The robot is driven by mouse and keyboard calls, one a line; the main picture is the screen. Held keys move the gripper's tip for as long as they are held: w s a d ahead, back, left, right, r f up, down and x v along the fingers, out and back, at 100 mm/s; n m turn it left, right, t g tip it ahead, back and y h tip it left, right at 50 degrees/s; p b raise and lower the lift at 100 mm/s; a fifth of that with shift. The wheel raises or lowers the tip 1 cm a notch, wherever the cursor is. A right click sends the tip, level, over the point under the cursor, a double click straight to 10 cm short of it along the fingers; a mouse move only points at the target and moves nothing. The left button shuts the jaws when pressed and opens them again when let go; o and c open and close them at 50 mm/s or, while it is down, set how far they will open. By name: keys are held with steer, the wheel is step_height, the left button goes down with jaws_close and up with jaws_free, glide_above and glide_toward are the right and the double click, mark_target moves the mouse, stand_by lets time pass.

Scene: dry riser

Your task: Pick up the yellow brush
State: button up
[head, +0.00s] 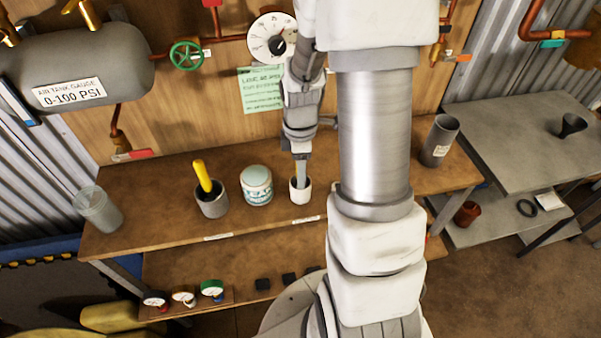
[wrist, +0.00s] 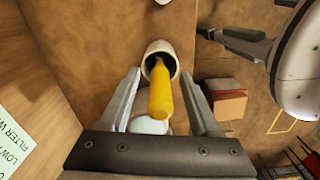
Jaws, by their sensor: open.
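In the wrist view a yellow handle (wrist: 160,92) stands tilted in a pale cup (wrist: 150,54), its free end towards my camera. My gripper (wrist: 163,80) is open, with one finger on each side of the handle. I cannot tell whether either finger touches it. In the head view my gripper (head: 300,172) points down at a small white cup (head: 300,195) and hides any handle there. Another yellow handle (head: 203,176) leans in a grey cup (head: 212,207) further left. The lower ends of both handles are hidden, so I see no bristles.
A labelled jar (head: 257,186) stands between the two cups on the wooden shelf (head: 150,237). A clear beaker (head: 98,209) is at the left end and a grey cylinder (head: 439,140) at the right. Gauges (head: 184,298) lie on the lower shelf.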

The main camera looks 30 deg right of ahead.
jaws_close()
steer(key=shift+r, duration=0.15)
step_height(320, 180, up, 10)
steer(key=shift+f+p, duration=0.1)
steer(key=shift+p, duration=0.25)
stand_by(0.3)
